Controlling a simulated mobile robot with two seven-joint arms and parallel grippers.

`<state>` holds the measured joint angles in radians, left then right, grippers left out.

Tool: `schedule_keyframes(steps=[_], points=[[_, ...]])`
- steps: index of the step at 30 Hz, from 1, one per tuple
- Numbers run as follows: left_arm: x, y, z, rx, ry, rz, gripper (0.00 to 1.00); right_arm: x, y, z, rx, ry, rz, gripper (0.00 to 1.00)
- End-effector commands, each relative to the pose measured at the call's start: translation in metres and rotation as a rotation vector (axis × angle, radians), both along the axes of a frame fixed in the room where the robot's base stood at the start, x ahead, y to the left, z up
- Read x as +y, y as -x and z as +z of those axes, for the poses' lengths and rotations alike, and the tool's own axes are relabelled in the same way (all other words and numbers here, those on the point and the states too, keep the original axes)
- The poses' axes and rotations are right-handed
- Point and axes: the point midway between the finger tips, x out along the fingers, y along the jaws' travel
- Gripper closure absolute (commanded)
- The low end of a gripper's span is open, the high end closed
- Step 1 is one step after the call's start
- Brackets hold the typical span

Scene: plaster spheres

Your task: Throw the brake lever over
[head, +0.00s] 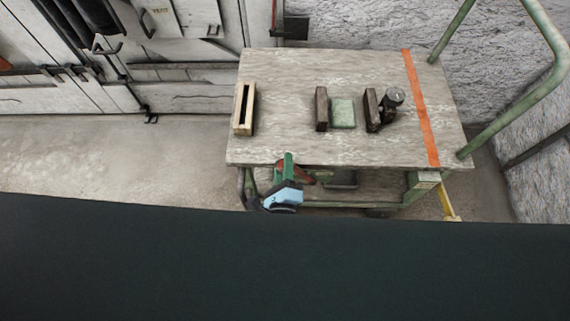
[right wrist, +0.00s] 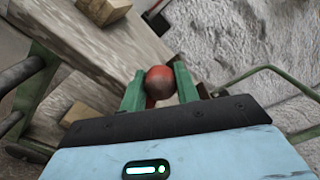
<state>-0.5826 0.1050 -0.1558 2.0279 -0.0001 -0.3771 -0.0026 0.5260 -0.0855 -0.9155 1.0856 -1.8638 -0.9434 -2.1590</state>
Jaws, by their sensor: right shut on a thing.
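The cart (head: 290,125) has a worn wooden top and a green frame. A red round knob (right wrist: 160,82), which looks like the end of the brake lever, sits between the green fingers of my right gripper (right wrist: 160,86) in the right wrist view. My right gripper (head: 287,166) is at the cart's near edge, left of its middle, in the head view. It is shut on the knob. A bit of red (head: 309,179) shows beside it there. The lever's shaft is mostly hidden. My left gripper is not in view.
On the cart top are a slotted wooden block (head: 244,108), dark blocks (head: 321,108), a green block (head: 343,112) and a dark cylinder (head: 393,97). An orange stripe (head: 420,105) crosses its right side. A green handle rail (head: 515,106) rises at right. Floor (head: 110,165) is clear at left.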

Motion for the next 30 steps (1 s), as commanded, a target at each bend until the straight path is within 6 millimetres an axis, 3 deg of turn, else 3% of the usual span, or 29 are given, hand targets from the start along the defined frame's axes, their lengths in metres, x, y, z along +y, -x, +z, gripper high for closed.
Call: schedule_keyframes(steps=[5,6,10,20,30], points=[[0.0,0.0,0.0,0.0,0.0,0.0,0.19,-0.001,0.0,-0.002,0.003,0.008,0.002,1.0],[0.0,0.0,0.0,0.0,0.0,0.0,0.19,-0.001,0.0,-0.003,0.004,0.007,0.002,0.65],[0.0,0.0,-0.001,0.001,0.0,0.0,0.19,-0.001,0.0,-0.002,0.004,0.005,0.002,0.48],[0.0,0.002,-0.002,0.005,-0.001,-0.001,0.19,0.0,0.003,-0.001,0.003,0.001,0.003,0.48],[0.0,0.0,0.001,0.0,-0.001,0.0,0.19,-0.002,0.051,-0.002,0.005,0.003,0.003,0.48]])
